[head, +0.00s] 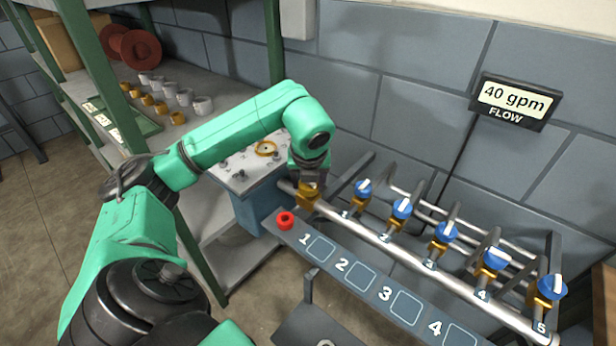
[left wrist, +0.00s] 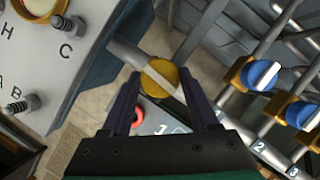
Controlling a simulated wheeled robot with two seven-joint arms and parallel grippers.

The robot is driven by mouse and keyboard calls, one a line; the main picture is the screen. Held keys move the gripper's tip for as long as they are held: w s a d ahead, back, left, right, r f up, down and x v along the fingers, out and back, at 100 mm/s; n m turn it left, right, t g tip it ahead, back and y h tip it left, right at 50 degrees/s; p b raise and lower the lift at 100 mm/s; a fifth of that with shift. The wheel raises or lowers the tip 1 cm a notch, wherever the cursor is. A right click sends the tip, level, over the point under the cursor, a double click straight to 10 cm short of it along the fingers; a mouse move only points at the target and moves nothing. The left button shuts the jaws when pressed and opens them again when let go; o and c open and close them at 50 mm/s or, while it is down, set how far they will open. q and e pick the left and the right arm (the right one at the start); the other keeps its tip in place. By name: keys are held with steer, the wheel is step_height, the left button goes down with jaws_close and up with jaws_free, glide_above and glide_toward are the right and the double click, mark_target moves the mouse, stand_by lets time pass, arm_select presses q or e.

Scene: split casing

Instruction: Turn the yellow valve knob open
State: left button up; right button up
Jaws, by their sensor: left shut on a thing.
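The yellow valve knob (left wrist: 160,77) is round with a pale bar across its face, and it sits at the near-left end of the silver pipe. In the left wrist view the bar slants from upper left to lower right. My left gripper (left wrist: 160,88) is shut on the knob, with one dark finger on each side of it. In the head view my left gripper (head: 310,182) reaches down onto the yellow piece (head: 308,198), and the knob's face is mostly hidden there. My right gripper is not in view.
Several blue knobs (head: 402,208) with white marks line the pipe to the right. A grey panel with numbered squares (head: 361,277) and a red button (head: 285,221) lies in front. A sign (head: 514,101) reads "40 gpm FLOW". A shelf with cups (head: 184,97) stands left.

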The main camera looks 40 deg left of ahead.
arm_select(q)
steer(key=shift+n, duration=0.5)
steer(key=o, duration=1.4)
steer(key=shift+s+d+r, duration=0.1)
steer(key=shift+d+r, duration=0.05)
steer(key=shift+r, duration=0.25)
steer(key=p+v, duration=0.5)
steer(key=v, duration=0.8)
steer(key=shift+d+r, duration=0.3)
steer(key=shift+r, duration=0.05)
